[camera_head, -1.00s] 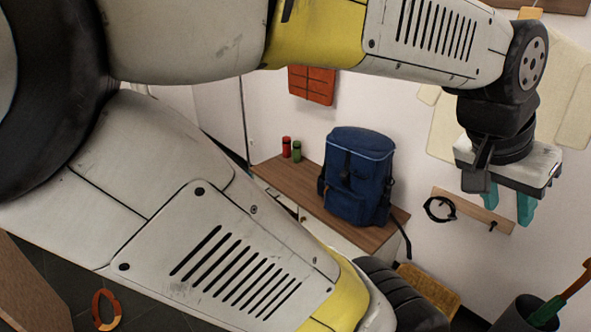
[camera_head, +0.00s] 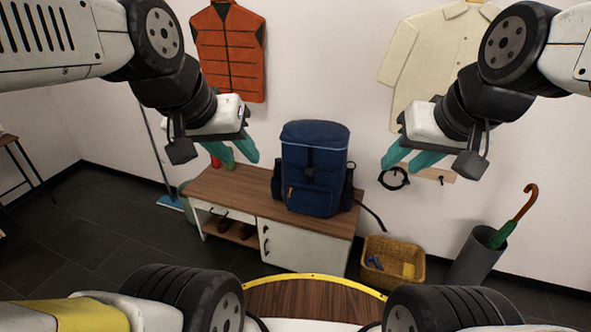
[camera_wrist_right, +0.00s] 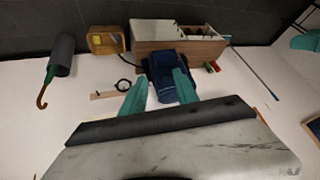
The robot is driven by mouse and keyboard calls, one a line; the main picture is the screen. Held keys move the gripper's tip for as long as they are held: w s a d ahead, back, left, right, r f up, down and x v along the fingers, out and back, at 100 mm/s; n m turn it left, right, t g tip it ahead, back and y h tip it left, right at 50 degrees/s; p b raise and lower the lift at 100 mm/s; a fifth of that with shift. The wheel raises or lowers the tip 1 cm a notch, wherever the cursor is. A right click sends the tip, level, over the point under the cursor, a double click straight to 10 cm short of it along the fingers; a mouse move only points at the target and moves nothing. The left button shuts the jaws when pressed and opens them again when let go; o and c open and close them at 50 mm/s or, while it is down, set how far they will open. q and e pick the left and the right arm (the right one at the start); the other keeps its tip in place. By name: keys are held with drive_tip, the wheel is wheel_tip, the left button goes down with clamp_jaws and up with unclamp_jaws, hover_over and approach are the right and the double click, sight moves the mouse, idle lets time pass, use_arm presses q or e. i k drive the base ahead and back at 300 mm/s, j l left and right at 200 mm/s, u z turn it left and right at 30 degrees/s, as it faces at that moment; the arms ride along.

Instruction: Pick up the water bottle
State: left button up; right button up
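A red bottle (camera_head: 215,162) stands on the wooden bench (camera_head: 225,186), mostly hidden behind my left gripper in the head view. The red bottle (camera_wrist_right: 208,67) and a green bottle (camera_wrist_right: 216,66) show small, side by side, in the right wrist view. I cannot tell which one is the water bottle. My left gripper (camera_head: 240,161) is open and empty, in front of the bottles in the picture. My right gripper (camera_head: 401,168) is open and empty, right of the backpack; its spread teal fingers (camera_wrist_right: 160,82) also show in the right wrist view.
A blue backpack (camera_head: 313,170) stands upright on the bench. A wicker basket (camera_head: 392,262) and a grey bin (camera_head: 474,260) with an umbrella (camera_head: 515,219) stand on the floor at right. An orange vest (camera_head: 228,50) and a cream shirt (camera_head: 433,55) hang on the wall.

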sight(276, 171)
drive_tip(key=j, duration=0.9)
drive_tip(key=i+j, duration=0.25)
drive_tip(key=i, duration=0.25)
drive_tip(key=i+j, duration=0.25)
drive_tip(key=i, duration=0.25)
drive_tip(key=i+j, duration=0.3)
drive_tip(key=i, duration=0.15)
